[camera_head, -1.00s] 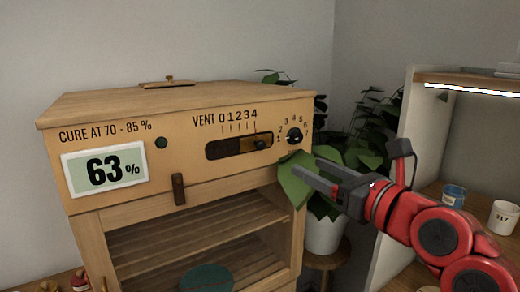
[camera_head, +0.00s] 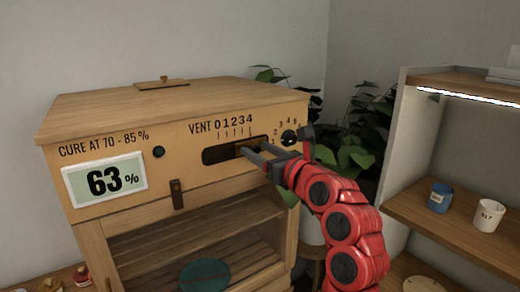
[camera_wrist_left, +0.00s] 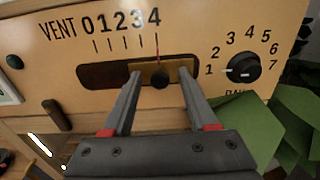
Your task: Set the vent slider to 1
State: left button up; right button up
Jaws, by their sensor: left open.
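The vent slider (camera_wrist_left: 160,78) is a dark round knob on a brass-coloured plate in a dark slot on the wooden cabinet's front. In the left wrist view its red pointer line stands at the 4 mark of the VENT 0-4 scale (camera_wrist_left: 118,24). My left gripper (camera_wrist_left: 160,74) is open, with one finger on each side of the knob and gaps visible on both sides. In the head view the gripper (camera_head: 250,150) reaches the slot from the right and mostly covers the slider. My right gripper is not in view.
A numbered dial (camera_head: 289,137) sits right of the slot, close to my gripper. A display (camera_head: 104,180) reads 63% below "CURE AT 70 - 85 %". A wooden latch (camera_head: 176,194) is below the slot. A leafy plant (camera_head: 350,150) and shelf (camera_head: 400,205) stand to the right.

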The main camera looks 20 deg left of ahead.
pick_arm(q)
grip_shut()
dwell(1.4)
